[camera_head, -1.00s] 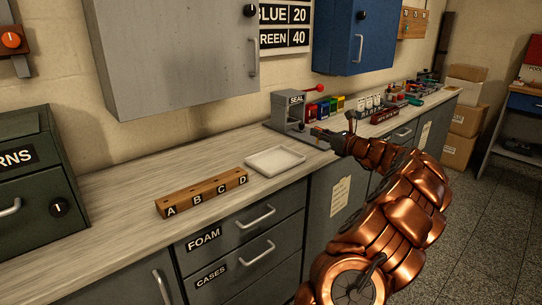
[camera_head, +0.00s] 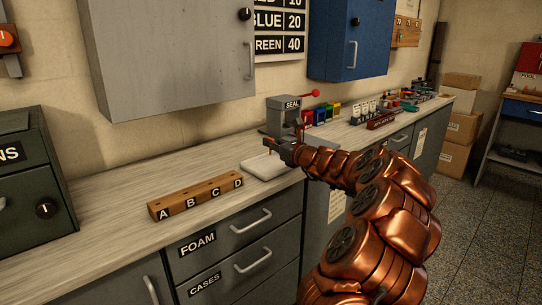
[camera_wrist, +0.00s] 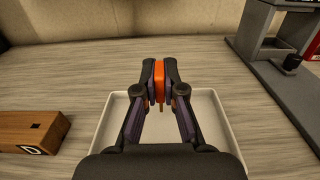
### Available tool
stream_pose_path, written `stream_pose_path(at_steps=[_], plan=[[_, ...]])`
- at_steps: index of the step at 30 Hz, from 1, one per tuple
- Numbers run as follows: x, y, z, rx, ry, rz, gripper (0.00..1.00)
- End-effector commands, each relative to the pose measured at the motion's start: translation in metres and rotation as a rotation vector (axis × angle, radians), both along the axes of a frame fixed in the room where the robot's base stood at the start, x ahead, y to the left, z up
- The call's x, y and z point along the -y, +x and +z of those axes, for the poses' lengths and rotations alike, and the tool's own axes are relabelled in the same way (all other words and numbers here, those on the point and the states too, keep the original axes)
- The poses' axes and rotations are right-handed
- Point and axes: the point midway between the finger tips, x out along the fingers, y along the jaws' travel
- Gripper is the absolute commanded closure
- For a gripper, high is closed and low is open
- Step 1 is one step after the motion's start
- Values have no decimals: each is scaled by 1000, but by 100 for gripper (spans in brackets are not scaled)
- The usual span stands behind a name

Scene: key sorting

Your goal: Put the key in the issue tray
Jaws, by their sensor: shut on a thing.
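An orange key (camera_wrist: 159,76) is held upright between the fingertips of my gripper (camera_wrist: 160,85) in the wrist view. The white shallow issue tray (camera_wrist: 222,110) lies below and around the gripper in that view. In the head view my gripper (camera_head: 272,145) is over the far side of the tray (camera_head: 262,170), which sits on the counter. The gripper and arm hide part of the tray. The key is too small to make out clearly in the head view.
A wooden block marked A to D (camera_head: 200,196) is left of the tray. The grey SEAL press (camera_head: 284,118) with a red knob stands just behind and right of it. The grey wall cabinet (camera_head: 168,50) hangs above.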

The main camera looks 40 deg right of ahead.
Motion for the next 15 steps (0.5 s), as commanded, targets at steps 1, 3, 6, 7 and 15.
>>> stream_pose_path(at_steps=[1,3,6,7,15], plan=[[0,0,-13,-3,2,1,100],[1,-1,-24,-2,2,0,100],[1,-1,-33,-1,0,-1,100],[1,-1,-34,-1,-1,0,100],[1,0,-34,0,-2,0,100]])
